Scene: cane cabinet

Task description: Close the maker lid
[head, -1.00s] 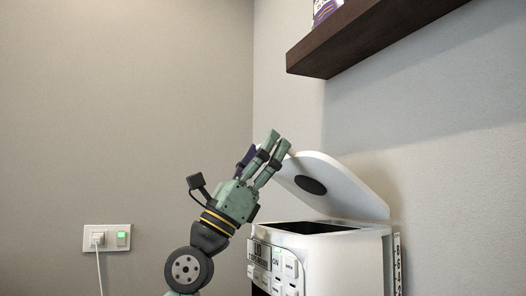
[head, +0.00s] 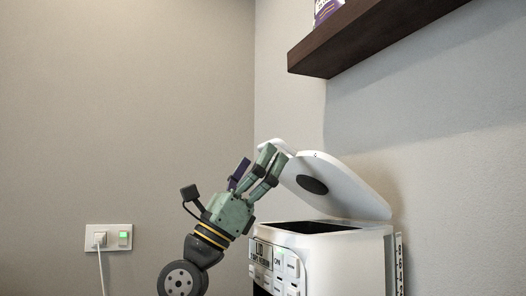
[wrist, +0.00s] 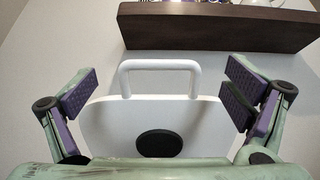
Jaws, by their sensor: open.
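The white maker (head: 345,262) stands at the lower right in the head view, with a button panel on its front and a dark open top. Its white lid (head: 350,185) is raised and tilted, hinged at the right, with a dark round patch on its underside. The lid also shows in the wrist view (wrist: 200,125), with a white loop handle (wrist: 160,66) at its top edge. My gripper (head: 269,160) is beside the raised free end of the lid. In the wrist view its purple-padded fingers are wide apart, with the handle between and beyond them. Nothing is gripped.
A dark wooden shelf (head: 365,40) with a purple and white package (head: 325,10) juts from the right wall above the lid. A wall socket with a plug (head: 108,238) is at the lower left. The space left of my gripper is clear.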

